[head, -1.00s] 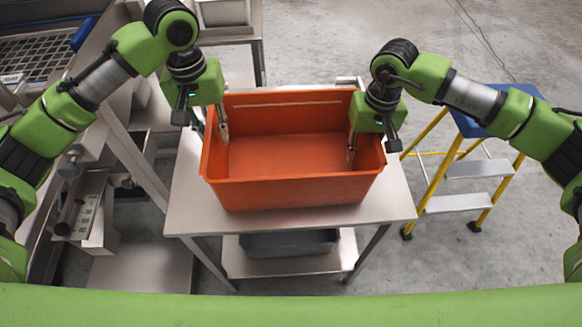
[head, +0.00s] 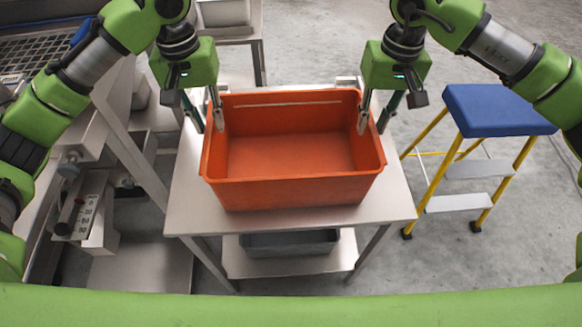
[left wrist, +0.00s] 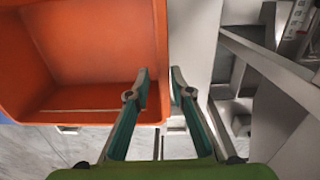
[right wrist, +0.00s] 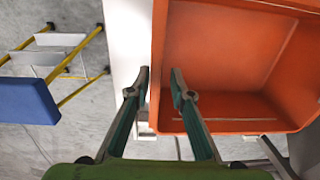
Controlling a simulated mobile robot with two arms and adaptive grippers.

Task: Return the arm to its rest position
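An orange crate (head: 290,193) stands upright and empty on a steel table (head: 190,205). My left gripper (head: 208,128) is open above the crate's left wall. In the left wrist view its fingertips (left wrist: 159,72) are apart with the wall's edge between them and nothing held. I cannot tell whether any finger touches the crate.
A blue-topped step stool (head: 498,110) with yellow legs stands right of the table. A grey bin (head: 290,243) sits on the table's lower shelf. Steel frames and a scale-like panel (head: 85,212) are at the left. Open concrete floor lies beyond.

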